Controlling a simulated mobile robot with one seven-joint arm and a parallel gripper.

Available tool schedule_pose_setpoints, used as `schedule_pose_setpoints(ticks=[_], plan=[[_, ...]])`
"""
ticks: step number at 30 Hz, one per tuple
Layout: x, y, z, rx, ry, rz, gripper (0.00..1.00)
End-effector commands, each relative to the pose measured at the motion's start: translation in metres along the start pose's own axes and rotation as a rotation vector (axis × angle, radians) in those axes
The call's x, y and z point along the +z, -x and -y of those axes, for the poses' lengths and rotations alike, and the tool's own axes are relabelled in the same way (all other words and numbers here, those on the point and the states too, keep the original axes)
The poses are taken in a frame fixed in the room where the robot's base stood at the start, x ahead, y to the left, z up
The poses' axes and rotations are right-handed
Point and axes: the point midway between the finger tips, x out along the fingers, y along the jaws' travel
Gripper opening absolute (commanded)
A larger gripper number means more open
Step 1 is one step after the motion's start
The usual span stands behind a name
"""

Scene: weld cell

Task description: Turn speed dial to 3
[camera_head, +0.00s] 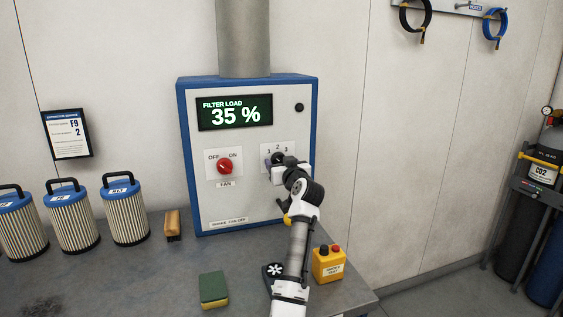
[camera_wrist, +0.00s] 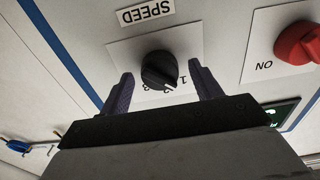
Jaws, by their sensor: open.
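The speed dial is a round black knob (camera_wrist: 158,70) on a white plate marked SPEED, with the numbers 1, 2 and 3 beside it. The wrist view shows it upside down. A white mark on the knob's edge faces the numbers; I cannot tell exactly which one it points to. My gripper (camera_wrist: 162,84) is open, with one dark finger on each side of the knob and gaps visible between. In the head view my gripper (camera_head: 275,166) is at the plate (camera_head: 268,149), partly covering the dial.
The blue-framed panel (camera_head: 187,150) shows FILTER LOAD 35 % on its display (camera_head: 235,113). A red fan switch (camera_head: 225,167) sits left of the dial. Filter canisters (camera_head: 125,210), a brush (camera_head: 172,225), a sponge (camera_head: 214,289) and a yellow button box (camera_head: 328,264) stand on the bench.

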Motion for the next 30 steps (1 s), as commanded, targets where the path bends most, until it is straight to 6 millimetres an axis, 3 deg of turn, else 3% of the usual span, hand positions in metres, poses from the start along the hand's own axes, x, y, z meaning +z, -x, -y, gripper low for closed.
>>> schedule_pose_setpoints(ticks=[7, 17, 30], plan=[[0.0003, -0.0004, 0.0, 0.0, 0.0, 0.0, 0.64], [0.0004, -0.0002, -0.0001, 0.0, 0.0, 0.0, 0.21], [0.0007, -0.0002, 0.0, 0.0, -0.094, 0.001, 0.19]])
